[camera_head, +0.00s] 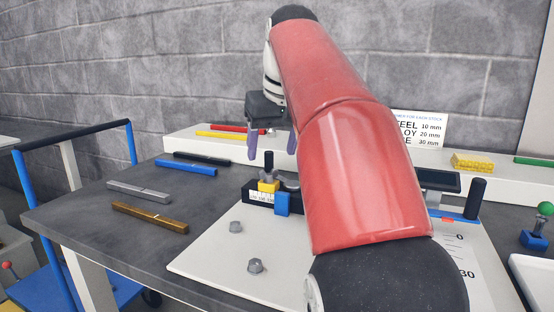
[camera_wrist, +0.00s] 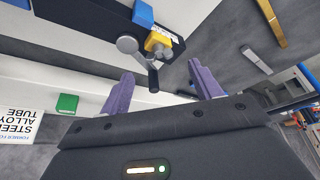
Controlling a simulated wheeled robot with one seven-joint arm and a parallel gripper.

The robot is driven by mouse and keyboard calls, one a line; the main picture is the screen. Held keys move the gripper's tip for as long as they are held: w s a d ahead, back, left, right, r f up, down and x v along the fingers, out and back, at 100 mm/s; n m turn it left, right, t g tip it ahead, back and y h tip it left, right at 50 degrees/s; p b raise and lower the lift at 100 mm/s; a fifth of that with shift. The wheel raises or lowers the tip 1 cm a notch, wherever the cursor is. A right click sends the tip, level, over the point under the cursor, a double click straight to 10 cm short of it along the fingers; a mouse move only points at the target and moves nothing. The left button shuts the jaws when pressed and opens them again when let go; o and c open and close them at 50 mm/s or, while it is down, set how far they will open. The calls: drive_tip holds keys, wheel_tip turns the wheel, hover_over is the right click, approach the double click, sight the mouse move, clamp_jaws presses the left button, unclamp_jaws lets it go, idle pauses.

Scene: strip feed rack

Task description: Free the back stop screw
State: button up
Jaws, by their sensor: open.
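The stop on the black scale bar (camera_head: 250,192) has a yellow block (camera_head: 268,186) and a blue block (camera_head: 282,203). A dark upright handle (camera_head: 268,160) rises from a grey screw head above the yellow block. In the wrist view this handle (camera_wrist: 153,78) lies between my fingers, beside the yellow block (camera_wrist: 159,42), with a round silver knob (camera_wrist: 127,44) next to it. I cannot tell for certain which part is the back stop screw. My gripper (camera_head: 272,155), with purple fingers, is open above the stop; it also shows in the wrist view (camera_wrist: 160,70). No finger visibly touches the handle.
Loose hex bolts (camera_head: 255,265) lie on the pale plate (camera_head: 205,262). Brown (camera_head: 150,217), grey (camera_head: 139,191) and blue (camera_head: 186,168) bars lie on the dark table at left. A white shelf (camera_head: 180,141) with coloured bars runs behind. My red arm hides much of the plate.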

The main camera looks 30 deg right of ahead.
sight(269, 169)
drive_tip(key=x, duration=0.5)
drive_tip(key=shift+b, duration=0.35)
drive_tip(key=shift+r, duration=0.1)
drive_tip(key=shift+c, duration=0.2)
